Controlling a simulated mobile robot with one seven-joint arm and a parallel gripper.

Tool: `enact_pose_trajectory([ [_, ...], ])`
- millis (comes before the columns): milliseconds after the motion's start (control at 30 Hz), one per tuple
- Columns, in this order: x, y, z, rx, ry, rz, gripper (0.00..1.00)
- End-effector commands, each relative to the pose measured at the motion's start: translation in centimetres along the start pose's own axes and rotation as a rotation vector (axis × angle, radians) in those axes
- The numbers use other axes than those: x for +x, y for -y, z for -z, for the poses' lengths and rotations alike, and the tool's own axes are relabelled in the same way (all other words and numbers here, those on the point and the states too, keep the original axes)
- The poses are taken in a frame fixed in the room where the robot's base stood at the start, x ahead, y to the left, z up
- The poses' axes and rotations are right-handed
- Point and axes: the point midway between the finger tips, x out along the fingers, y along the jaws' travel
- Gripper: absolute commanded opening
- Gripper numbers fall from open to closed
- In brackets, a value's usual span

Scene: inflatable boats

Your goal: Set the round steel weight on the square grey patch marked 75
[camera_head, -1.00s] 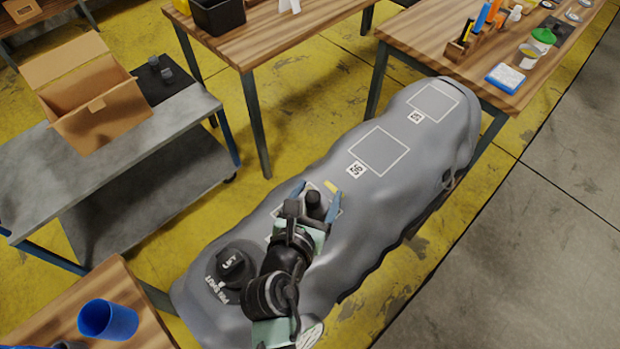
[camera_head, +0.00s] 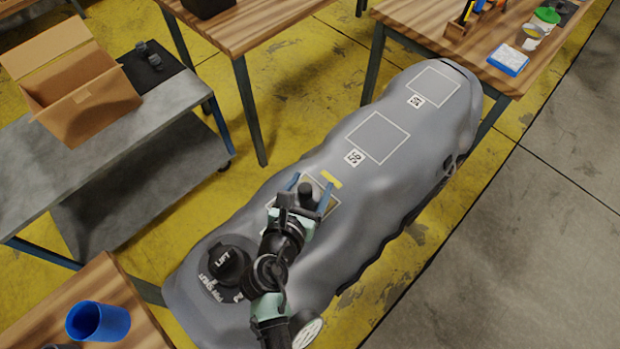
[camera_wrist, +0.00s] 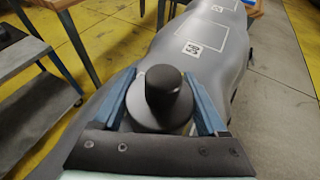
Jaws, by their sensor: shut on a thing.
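The round steel weight (camera_wrist: 155,108), a grey disc with a dark upright knob (camera_wrist: 168,90), is between the two blue fingers of my gripper (camera_wrist: 168,102). In the head view my gripper (camera_head: 308,192) is shut on the weight, whose dark knob (camera_head: 306,190) shows. They are over the nearest outlined patch, and I cannot tell if the weight touches the surface. Two more square grey patches with white outlines lie farther along the boat: a middle patch (camera_head: 377,137) and a far patch (camera_head: 434,87). The middle label (camera_head: 354,158) looks like 50; the far label (camera_head: 415,101) is unclear.
The lumpy grey boat (camera_head: 400,190) lies on the yellow floor. A black LIFT cap (camera_head: 229,265) sits at its near end. A steel cart (camera_head: 110,145) with a cardboard box (camera_head: 90,105) stands left; wooden tables (camera_head: 440,25) stand behind. The boat's middle and far patches are clear.

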Motion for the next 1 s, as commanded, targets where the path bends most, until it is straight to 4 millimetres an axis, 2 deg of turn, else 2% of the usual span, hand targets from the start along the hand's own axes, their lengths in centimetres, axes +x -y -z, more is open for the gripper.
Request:
enact_pose_trajectory([
  [700, 0.7, 0.3, 1.9, -0.003, -0.006, 0.008, 0.0],
  [733, 0.7, 0.5, 2.4, -0.005, -0.014, 0.01, 0.77],
  [867, 0.7, 0.5, 2.4, -0.005, -0.015, 0.01, 1.0],
  [1000, 0.7, 0.4, 2.4, -0.006, -0.015, 0.009, 1.0],
])
